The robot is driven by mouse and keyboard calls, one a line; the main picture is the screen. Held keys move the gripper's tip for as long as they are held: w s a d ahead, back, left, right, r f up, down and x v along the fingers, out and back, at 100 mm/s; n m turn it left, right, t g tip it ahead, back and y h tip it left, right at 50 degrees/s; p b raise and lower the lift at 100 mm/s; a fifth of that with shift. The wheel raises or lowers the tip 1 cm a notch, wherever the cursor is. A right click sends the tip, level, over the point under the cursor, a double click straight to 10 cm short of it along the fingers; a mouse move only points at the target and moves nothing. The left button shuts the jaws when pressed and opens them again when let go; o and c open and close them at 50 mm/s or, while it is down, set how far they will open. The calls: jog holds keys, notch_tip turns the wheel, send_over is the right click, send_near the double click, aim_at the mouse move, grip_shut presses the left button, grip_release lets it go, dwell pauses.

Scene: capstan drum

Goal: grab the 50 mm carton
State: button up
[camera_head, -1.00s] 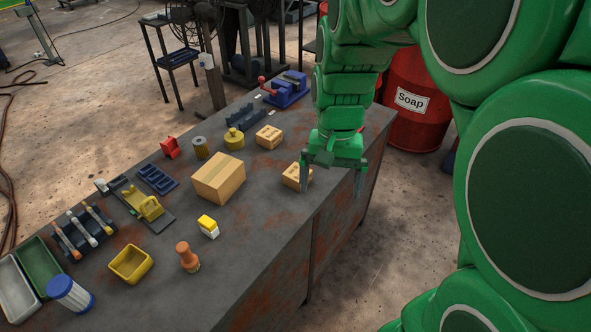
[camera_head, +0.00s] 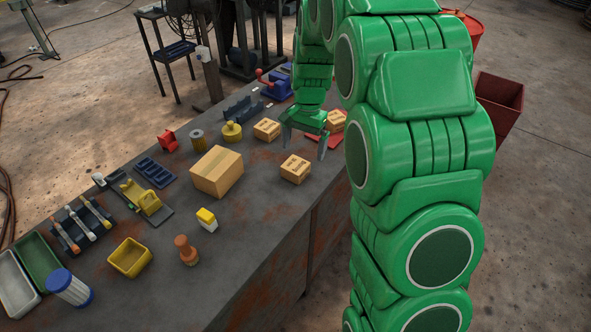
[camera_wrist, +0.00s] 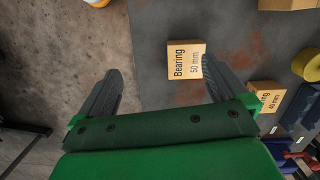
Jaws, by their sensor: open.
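The 50 mm carton (camera_head: 295,169) is a small tan box with dark print, sitting on the dark workbench near its right edge. In the wrist view the carton (camera_wrist: 187,60) reads "Bearing 50 mm" and lies ahead of the fingers, nearer the right one. My gripper (camera_head: 304,145) is open and empty, above and beyond the carton in the head view. Its two fingers also show in the wrist view (camera_wrist: 161,72), apart from the carton.
A "40 mm" carton (camera_wrist: 265,98) shows at right in the wrist view. Another small carton (camera_head: 336,120) sits by a red tray close to my gripper. A larger carton (camera_head: 217,172) and a yellow round weight (camera_head: 232,132) stand left. The bench's front right is clear.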

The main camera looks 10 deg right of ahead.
jog(key=m, duration=0.1)
send_over(296, 164)
jog(key=f, duration=0.5)
jog(key=shift+w+d+f, duration=0.2)
jog(key=shift+w+d, duration=0.15)
jog(key=shift+d, duration=0.05)
jog(key=shift+s+a+f, duration=0.15)
jog(key=shift+a+f, duration=0.05)
jog(key=shift+f, duration=1.1)
jog(key=shift+s+a+f, duration=0.15)
jog(key=shift+s+f, duration=0.05)
jog(key=shift+f, duration=1.05)
jog(key=shift+s+a+f, duration=0.15)
jog(key=shift+a+f, duration=0.05)
jog(key=shift+f, duration=1.1)
jog(key=c, duration=1.2)
